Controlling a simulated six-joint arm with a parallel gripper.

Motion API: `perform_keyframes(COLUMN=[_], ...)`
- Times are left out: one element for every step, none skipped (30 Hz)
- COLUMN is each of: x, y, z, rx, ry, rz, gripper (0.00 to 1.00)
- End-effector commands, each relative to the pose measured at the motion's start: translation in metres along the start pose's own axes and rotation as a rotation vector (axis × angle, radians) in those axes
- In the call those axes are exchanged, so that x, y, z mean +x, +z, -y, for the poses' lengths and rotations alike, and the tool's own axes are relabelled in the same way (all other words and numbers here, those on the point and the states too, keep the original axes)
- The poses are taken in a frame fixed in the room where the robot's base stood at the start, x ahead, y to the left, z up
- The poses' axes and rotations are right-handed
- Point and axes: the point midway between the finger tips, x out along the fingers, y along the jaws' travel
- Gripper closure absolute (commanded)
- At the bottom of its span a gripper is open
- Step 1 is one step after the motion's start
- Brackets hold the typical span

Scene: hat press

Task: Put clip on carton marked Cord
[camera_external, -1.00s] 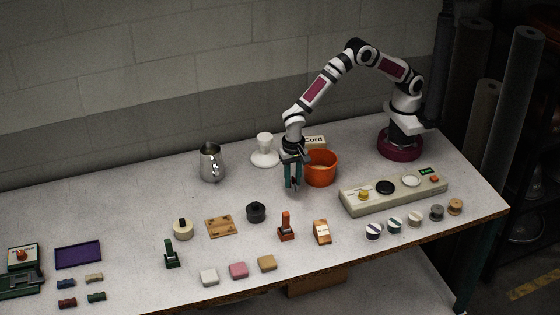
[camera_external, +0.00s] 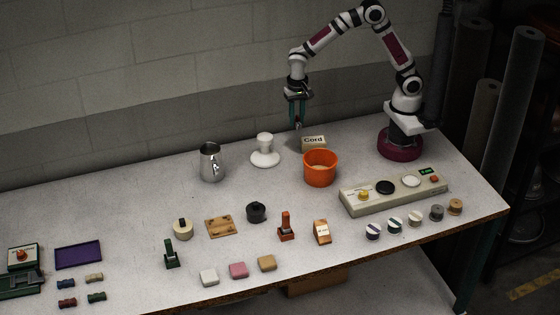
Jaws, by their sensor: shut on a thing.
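The carton marked Cord (camera_external: 314,143) is a small beige box at the back of the table, behind the orange pot, with its lettering facing the camera. My gripper (camera_external: 298,122) points down, just left of the carton and higher than its top. It is shut on the clip (camera_external: 298,130), a small, thin greyish thing that shows at the fingertips. The clip is too small to make out in detail. It looks close to the carton's left end, but I cannot tell whether they touch.
An orange pot (camera_external: 320,170) stands in front of the carton. A white stand (camera_external: 265,153) and a steel pitcher (camera_external: 211,163) are to the left. A control panel (camera_external: 370,201) lies to the right. Several small blocks and spools line the front. The wall is close behind.

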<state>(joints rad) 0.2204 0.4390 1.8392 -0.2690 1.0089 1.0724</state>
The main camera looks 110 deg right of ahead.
Motion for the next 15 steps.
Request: perform_keyframes(x=[-0.005,-0.008,-0.012,-0.014,-0.016,-0.018,-0.019,-0.02,-0.021,-0.021,-0.022,-0.022,-0.021,-0.02,-0.016], y=[-0.021,-0.032,-0.047,-0.056,-0.065,-0.075,-0.08,-0.085,-0.089,-0.091,-0.093,-0.095,-0.095,-0.093,-0.089], z=[-0.019,-0.031,-0.049,-0.063,-0.077,-0.096,-0.109,-0.12,-0.134,-0.142,-0.149,-0.156,-0.159,-0.159,-0.156], rx=[0.013,0.013,0.016,0.016,0.015,0.016,0.016,0.016,0.015,0.014,0.013,0.011,0.01,0.008,0.004], ry=[-0.002,-0.002,-0.002,-0.002,-0.002,-0.001,-0.001,-0.001,-0.001,-0.001,-0.002,-0.001,-0.001,0.0,0.001], rz=[-0.001,-0.001,-0.001,-0.001,-0.001,-0.001,-0.001,-0.001,-0.001,-0.001,-0.001,-0.001,0.0,0.0,0.002], gripper=[1.0,1.0,1.0,1.0,1.0,1.0,1.0,1.0,1.0,1.0,1.0,1.0,1.0,1.0,1.0])
